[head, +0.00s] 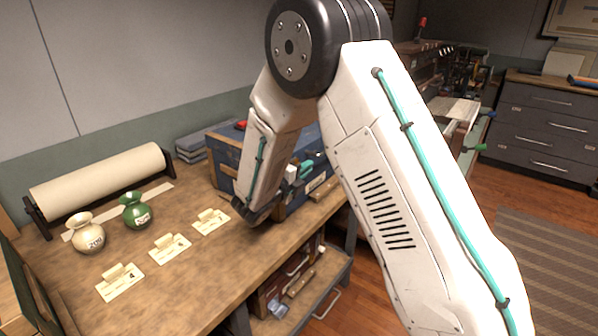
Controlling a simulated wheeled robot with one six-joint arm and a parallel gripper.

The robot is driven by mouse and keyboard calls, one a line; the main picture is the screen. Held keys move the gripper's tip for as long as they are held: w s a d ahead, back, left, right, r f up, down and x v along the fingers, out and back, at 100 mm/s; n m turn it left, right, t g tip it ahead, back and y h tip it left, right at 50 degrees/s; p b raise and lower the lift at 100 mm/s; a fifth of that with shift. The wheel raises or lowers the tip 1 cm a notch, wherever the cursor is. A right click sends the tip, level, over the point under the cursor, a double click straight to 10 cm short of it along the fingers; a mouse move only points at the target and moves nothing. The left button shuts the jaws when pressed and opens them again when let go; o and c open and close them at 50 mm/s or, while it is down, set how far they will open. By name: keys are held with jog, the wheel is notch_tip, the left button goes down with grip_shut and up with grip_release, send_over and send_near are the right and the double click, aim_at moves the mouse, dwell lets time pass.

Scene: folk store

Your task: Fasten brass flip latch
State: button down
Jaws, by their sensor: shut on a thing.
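A blue chest (222,150) with wooden trim stands at the back right of the workbench, partly hidden behind my arm. My gripper (303,172), with turquoise parts, is at the chest's front face. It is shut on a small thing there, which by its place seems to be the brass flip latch. The latch itself is too small and too covered to make out, so I cannot tell its position. The chest's lid looks down, but my arm covers much of it.
The wooden bench (215,262) holds a paper roll (100,182), a cream vase (87,233), a green vase (135,211) and three cards on its left part. A red object (240,125) lies on the chest. Below is a shelf with a case (285,282). Drawers (545,130) stand far right.

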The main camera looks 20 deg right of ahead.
jog(key=shift+w+a+r, duration=0.1)
jog(key=shift+r, duration=0.1)
jog(key=c, duration=1.5)
grip_release()
jog(key=shift+a, duration=0.1)
jog(key=shift+f, duration=0.1)
jog(key=v, duration=0.7)
jog(key=shift+s+a, duration=0.25)
